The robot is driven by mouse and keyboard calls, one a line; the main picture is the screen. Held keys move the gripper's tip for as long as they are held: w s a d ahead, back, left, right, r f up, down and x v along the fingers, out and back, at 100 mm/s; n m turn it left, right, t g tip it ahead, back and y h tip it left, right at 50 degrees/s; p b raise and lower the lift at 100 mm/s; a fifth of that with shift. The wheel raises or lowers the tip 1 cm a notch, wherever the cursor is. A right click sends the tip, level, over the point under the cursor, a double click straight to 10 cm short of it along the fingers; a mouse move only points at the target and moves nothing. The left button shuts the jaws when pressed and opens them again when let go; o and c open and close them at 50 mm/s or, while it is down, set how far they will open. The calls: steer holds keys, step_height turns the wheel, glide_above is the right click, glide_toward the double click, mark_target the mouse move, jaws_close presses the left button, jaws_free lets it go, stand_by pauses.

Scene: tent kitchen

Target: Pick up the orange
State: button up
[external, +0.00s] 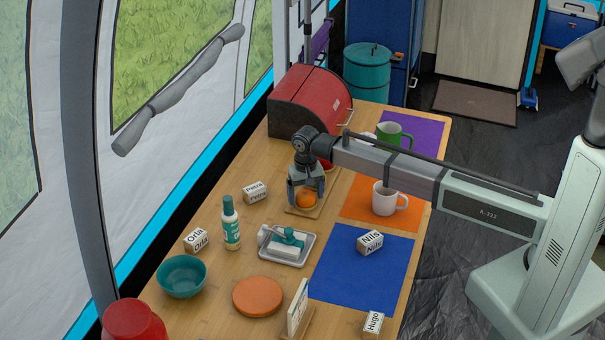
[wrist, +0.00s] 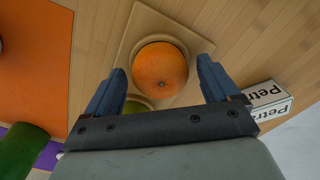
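The orange (external: 306,199) sits on a small square wooden board on the table, beneath my gripper (external: 306,192). In the wrist view the orange (wrist: 160,69) lies between and slightly beyond the two fingertips of my gripper (wrist: 160,72). The fingers are spread apart, with a gap visible on both sides of the orange. A wooden board (wrist: 134,25) shows around it. A yellow-green round thing (wrist: 136,107) is partly hidden behind my gripper's crossbar in the wrist view.
A Petra block (external: 255,192) stands left of the orange. A white mug (external: 385,199) stands to the right on an orange mat (external: 357,207). A red bread box (external: 308,101) is behind. A bottle (external: 230,226) and a butter dish (external: 287,245) are in front.

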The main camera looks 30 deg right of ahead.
steer(key=c, duration=1)
steer(key=shift+r, duration=0.1)
steer(key=shift+c, duration=0.2)
